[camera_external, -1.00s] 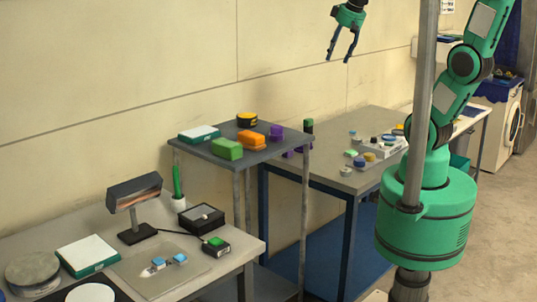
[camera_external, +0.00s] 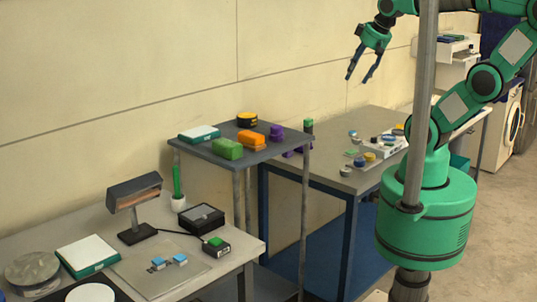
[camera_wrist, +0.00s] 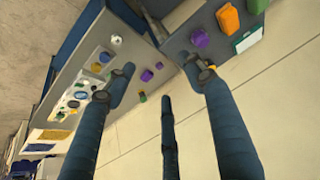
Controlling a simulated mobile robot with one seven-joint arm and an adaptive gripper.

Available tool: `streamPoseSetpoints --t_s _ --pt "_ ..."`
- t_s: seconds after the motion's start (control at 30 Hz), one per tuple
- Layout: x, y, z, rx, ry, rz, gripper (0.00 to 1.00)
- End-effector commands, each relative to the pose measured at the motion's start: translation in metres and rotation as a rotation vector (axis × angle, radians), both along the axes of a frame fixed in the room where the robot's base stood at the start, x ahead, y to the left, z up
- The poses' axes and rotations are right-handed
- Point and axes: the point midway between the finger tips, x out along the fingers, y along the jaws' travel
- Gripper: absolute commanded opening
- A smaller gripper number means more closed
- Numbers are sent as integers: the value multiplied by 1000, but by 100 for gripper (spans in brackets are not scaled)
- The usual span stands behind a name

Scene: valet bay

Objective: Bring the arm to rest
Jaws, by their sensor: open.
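My green arm reaches up from its round base and bends over to the left. My gripper (camera_external: 359,79) hangs in the air in front of the wall, above the grey table (camera_external: 340,178) and to the right of the raised grey shelf (camera_external: 205,152). Its dark fingers are spread apart and nothing is between them. In the wrist view the fingers of my gripper (camera_wrist: 165,82) are also apart, with wall and tables beyond them.
The raised shelf holds a green block (camera_external: 228,149), an orange block (camera_external: 251,140) and a white-topped box (camera_external: 199,133). A lamp (camera_external: 134,193) stands on the front bench. A grey pole (camera_external: 425,80) crosses in front of my arm. The air around my gripper is clear.

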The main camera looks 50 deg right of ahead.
Motion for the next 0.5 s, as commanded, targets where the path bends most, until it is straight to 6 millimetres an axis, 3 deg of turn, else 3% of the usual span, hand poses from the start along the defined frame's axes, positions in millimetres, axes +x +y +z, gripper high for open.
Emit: streamPoseSetpoints --t_s 0.17,0.5 --pt "0 0 -9 0 0 0 54" --pt "0 0 -56 0 0 0 54"
